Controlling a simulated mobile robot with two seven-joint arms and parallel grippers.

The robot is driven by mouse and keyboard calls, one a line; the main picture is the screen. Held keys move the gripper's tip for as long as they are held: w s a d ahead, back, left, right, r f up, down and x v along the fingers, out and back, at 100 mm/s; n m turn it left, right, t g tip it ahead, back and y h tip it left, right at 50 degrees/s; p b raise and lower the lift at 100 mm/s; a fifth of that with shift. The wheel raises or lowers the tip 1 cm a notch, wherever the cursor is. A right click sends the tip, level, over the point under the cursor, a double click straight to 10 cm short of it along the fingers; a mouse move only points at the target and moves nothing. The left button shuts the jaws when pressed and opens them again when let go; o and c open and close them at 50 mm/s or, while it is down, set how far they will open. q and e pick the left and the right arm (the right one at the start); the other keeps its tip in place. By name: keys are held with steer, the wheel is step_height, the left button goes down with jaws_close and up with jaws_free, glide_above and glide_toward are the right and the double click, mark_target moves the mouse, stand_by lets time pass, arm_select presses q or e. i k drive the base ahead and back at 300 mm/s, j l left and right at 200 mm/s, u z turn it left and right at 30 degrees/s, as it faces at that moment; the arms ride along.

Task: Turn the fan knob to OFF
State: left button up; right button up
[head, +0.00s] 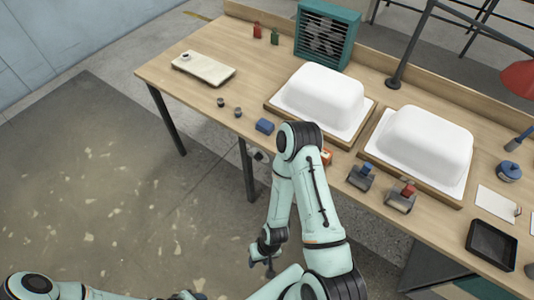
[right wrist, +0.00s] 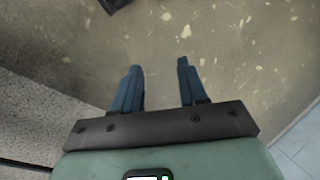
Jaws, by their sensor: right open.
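The teal fan (head: 327,35) stands at the back of the wooden bench, with its dark grille facing me. No knob can be clearly made out on it. A pale slab (head: 204,69) with a small round dark-topped piece (head: 185,56) lies at the bench's left end; I cannot tell if that piece is a knob. My right gripper (head: 264,262) hangs low in front of the bench, well away from the fan. In the right wrist view its two blue fingers (right wrist: 158,72) are apart with only floor between them. Only a sliver of what may be my left gripper shows at the bottom edge.
Two white tub shells (head: 322,93) (head: 424,134) sit on wooden boards in mid-bench. Small dark knob-like pieces (head: 229,107), a blue block (head: 264,126), clamps (head: 361,177) and a black tray (head: 491,245) lie along the front. Open floor (head: 110,190) is at left.

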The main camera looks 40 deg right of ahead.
mark_target(258, 157)
steer(key=i+j+z, duration=0.3)
steer(key=z, duration=0.2)
steer(key=i+j+z, duration=0.2)
steer(key=j+z, duration=0.3)
steer(key=i+j+z, duration=0.15)
steer(key=j, duration=0.2)
steer(key=j+z, duration=0.15)
steer(key=j, duration=0.2)
steer(key=i, duration=0.05)
